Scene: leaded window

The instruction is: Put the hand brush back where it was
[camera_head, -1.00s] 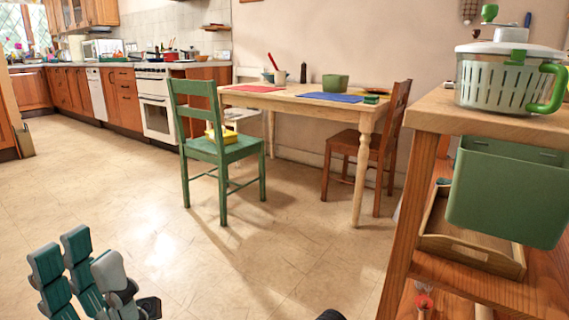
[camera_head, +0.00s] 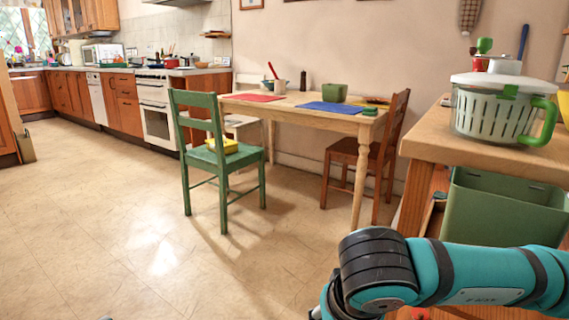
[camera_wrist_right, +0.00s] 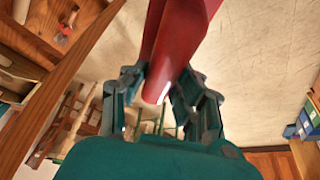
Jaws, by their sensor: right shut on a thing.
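In the right wrist view a smooth red piece (camera_wrist_right: 178,35) with a pale end runs up from between my fingers and out of the top of the picture. I take it for the hand brush; no bristles show. My right gripper (camera_wrist_right: 160,85) is shut on it and holds it above the pale floor. My left gripper is not in view.
A green chair (camera_head: 222,160) and a dining table (camera_head: 350,119) stand mid-room. The floor at left is clear.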

